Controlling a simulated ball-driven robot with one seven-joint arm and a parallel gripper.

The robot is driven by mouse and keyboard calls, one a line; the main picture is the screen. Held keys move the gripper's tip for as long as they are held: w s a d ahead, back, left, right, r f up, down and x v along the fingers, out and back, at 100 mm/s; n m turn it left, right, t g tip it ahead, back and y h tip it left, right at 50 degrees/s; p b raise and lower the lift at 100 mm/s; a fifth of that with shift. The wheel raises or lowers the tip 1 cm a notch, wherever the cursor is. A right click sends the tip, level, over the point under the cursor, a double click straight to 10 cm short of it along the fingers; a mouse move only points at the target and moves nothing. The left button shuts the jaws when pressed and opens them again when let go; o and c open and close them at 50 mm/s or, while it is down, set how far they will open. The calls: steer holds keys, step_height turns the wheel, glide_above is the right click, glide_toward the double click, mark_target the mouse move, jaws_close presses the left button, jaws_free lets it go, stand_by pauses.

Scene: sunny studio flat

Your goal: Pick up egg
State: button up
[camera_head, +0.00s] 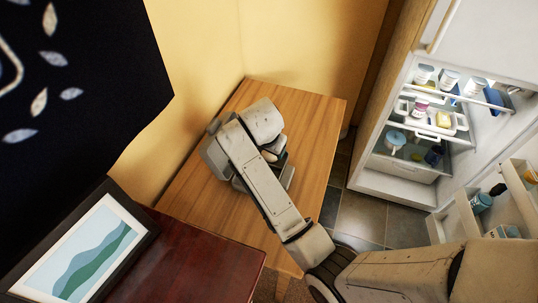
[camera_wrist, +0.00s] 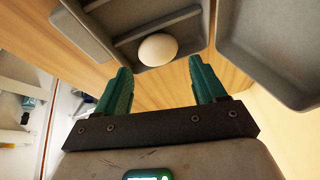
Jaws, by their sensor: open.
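A pale, whitish egg (camera_wrist: 158,49) lies in a grey tray (camera_wrist: 95,38) with raised walls and a divider, at the top of the wrist view. My gripper (camera_wrist: 160,65) shows two green fingers, spread apart and empty. The egg appears just beyond the fingertips, roughly centred between them and not touched. In the head view my arm covers the egg and most of the tray; only grey edges show beside the arm, above the wooden table (camera_head: 318,112).
A second grey tray or compartment (camera_wrist: 275,62) is at the upper right of the wrist view. An open fridge (camera_head: 385,185) with jars and containers stands at right in the head view. A yellow wall (camera_head: 205,50) borders the table; a framed picture (camera_head: 85,255) lies at lower left.

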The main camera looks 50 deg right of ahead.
steer(key=shift+a+p+x, duration=0.2)
steer(key=shift+p+x, duration=0.15)
steer(key=shift+x, duration=2.35)
steer(key=shift+s+f, duration=0.1)
steer(key=shift+c, duration=0.2)
steer(key=c, duration=0.7)
steer(key=shift+c, duration=0.4)
